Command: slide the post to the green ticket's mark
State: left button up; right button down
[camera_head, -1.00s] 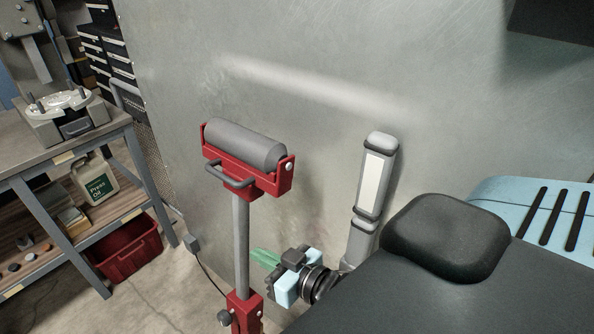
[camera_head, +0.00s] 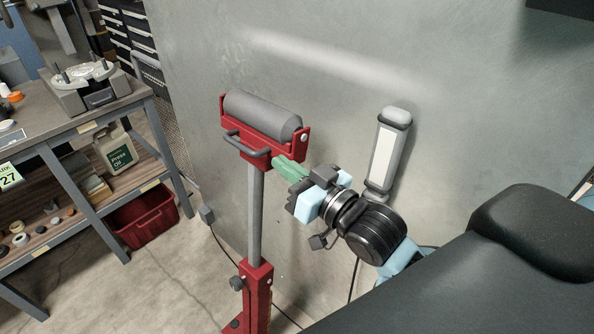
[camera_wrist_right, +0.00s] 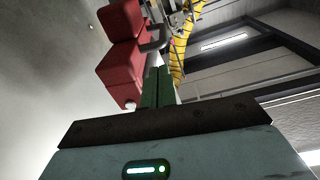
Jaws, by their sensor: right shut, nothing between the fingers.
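A roller stand has a grey post (camera_head: 255,215) rising out of a red sleeve (camera_head: 257,285) with a dark knob (camera_head: 236,283) on its left side. On top sits a red cradle (camera_head: 258,152) with a grey roller (camera_head: 262,115) and a front handle. No marks are readable on the post. My right gripper (camera_head: 287,167), with green fingers, is shut and empty just right of the post's top, close under the cradle; contact cannot be told. The wrist view shows its fingers (camera_wrist_right: 157,88) beside the red cradle (camera_wrist_right: 127,65). My left gripper is out of view.
A grey metal wall (camera_head: 330,85) stands close behind the stand, with a light fixture (camera_head: 388,150) right of it. The workbench (camera_head: 110,112) is at left, with a red bin (camera_head: 145,220) below. A cable runs along the floor. Floor left of the stand is clear.

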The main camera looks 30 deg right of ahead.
aim_at(265, 150)
jog(key=x, duration=0.4)
jog(key=shift+w+r, duration=0.15)
jog(key=shift+r, duration=0.2)
jog(key=shift+p+x, duration=0.3)
jog(key=shift+x, duration=0.5)
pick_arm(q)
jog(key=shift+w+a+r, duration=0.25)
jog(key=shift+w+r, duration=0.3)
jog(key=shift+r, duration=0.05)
pick_arm(e)
jog(key=shift+f, duration=0.1)
jog(key=shift+f, duration=0.15)
